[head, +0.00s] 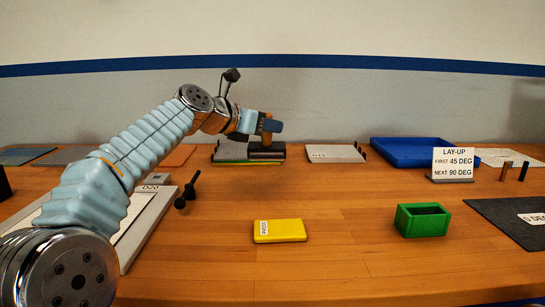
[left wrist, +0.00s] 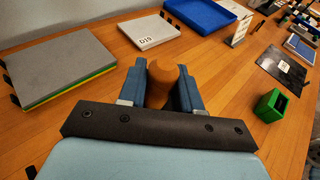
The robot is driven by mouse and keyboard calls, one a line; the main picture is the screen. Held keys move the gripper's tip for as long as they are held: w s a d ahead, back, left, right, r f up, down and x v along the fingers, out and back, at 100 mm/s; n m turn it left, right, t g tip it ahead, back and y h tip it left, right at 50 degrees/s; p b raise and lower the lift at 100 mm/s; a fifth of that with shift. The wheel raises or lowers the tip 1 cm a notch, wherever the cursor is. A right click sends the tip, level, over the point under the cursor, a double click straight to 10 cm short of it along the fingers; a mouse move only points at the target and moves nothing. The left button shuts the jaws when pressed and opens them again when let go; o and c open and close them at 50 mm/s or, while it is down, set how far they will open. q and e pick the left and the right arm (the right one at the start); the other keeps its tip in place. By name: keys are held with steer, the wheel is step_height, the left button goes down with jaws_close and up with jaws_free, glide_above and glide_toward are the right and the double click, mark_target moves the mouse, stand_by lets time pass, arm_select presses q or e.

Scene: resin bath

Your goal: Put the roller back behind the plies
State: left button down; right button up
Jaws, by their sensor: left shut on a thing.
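My left gripper (head: 270,126) is shut on the brown handle of the roller (head: 266,137). In the left wrist view the rounded handle end (left wrist: 163,82) stands between the two blue fingers. A dark roller head (head: 267,150) shows below the handle in the head view; it is hidden in the left wrist view. The plies (head: 228,157) are a flat stack with a grey top and green and yellow edges, at the back of the table. The roller overlaps them in the head view. In the left wrist view the stack (left wrist: 62,70) lies left of the gripper. My right gripper is not in view.
A D19 plate (head: 335,154) and a blue tray (head: 410,152) lie right of the plies. A lay-up sign (head: 453,163), green box (head: 422,220) and yellow block (head: 279,231) stand farther forward. A D20 plate (head: 150,210) is at left.

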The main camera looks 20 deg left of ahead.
arm_select(q)
steer(key=w+f, duration=0.1)
steer(key=f, duration=0.1)
steer(key=w+f, duration=0.2)
steer(key=f, duration=0.1)
steer(key=w+f, duration=0.1)
steer(key=f, duration=0.2)
steer(key=shift+w+f, duration=0.1)
steer(key=shift+w, duration=0.3)
steer(key=shift+f, duration=0.35)
steer(key=shift+f, duration=0.1)
steer(key=c, duration=0.8)
jaws_free()
